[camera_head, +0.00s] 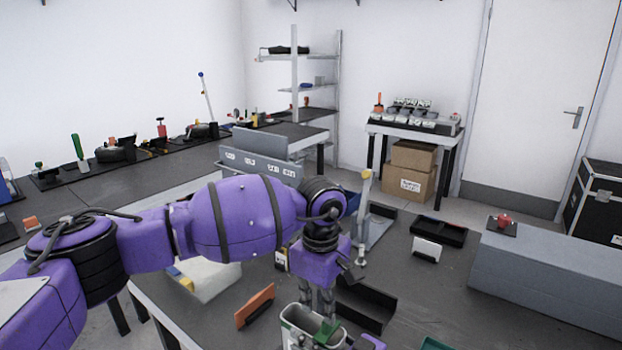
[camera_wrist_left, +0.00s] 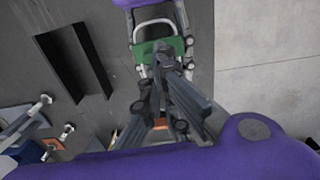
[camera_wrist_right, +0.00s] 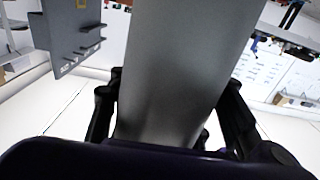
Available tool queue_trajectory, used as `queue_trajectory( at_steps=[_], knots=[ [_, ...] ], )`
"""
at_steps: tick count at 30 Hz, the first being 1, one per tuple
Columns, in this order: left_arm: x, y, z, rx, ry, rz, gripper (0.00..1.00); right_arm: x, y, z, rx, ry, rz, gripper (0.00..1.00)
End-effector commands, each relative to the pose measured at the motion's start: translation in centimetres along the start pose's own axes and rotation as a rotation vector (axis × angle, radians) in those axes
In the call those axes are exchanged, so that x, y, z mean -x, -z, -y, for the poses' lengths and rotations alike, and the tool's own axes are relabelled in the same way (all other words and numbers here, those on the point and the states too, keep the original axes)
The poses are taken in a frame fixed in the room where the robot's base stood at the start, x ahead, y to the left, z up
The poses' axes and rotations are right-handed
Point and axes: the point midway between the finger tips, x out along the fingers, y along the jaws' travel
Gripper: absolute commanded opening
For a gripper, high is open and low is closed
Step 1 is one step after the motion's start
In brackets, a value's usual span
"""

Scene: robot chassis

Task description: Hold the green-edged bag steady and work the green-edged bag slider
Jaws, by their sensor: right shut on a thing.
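The green-edged bag (camera_head: 297,318) is pale, with a green part (camera_head: 326,332) at its top, and sits at the bottom of the head view. In the left wrist view, the green part (camera_wrist_left: 146,54) lies beside a pale loop. My left gripper (camera_head: 318,302) points down at the bag's top from above. In the left wrist view its fingers (camera_wrist_left: 164,50) reach over the green part; their gap and any contact with the slider are unclear. My right gripper (camera_wrist_right: 170,120) is shut on the bag, whose grey face (camera_wrist_right: 185,60) fills the space between its fingers.
A black tray (camera_head: 366,304) stands right of the bag, and an orange piece (camera_head: 255,305) stands left of it. A white block (camera_head: 427,249), a black tray (camera_head: 438,232) and a long grey box (camera_head: 550,275) lie farther right. Bare table shows between them.

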Motion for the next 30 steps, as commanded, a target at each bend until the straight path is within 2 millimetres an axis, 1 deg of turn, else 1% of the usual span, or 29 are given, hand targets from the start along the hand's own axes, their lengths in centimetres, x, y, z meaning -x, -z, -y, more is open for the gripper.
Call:
queue_trajectory(
  at_steps=[1,8,20,25,30],
  knots=[
    [-1.8,0.1,0.4,0.004,0.016,-0.001,0.00,-0.2,-0.1,1.0,-0.009,0.015,-0.012,0.15],
    [-1.8,0.2,0.4,0.004,0.016,-0.001,0.00,-0.2,-0.1,1.0,-0.009,0.015,-0.012,0.15],
    [-1.8,1.4,0.4,0.005,0.016,-0.001,0.00,-0.2,-0.1,1.0,-0.010,0.016,-0.012,0.15],
    [-0.9,1.4,0.3,0.005,0.015,-0.001,0.00,-0.2,-0.1,1.0,-0.010,0.015,-0.012,0.15],
    [0.9,1.4,0.3,0.004,0.014,-0.002,0.00,-0.2,-0.1,0.9,-0.010,0.014,-0.010,0.15]
  ],
)
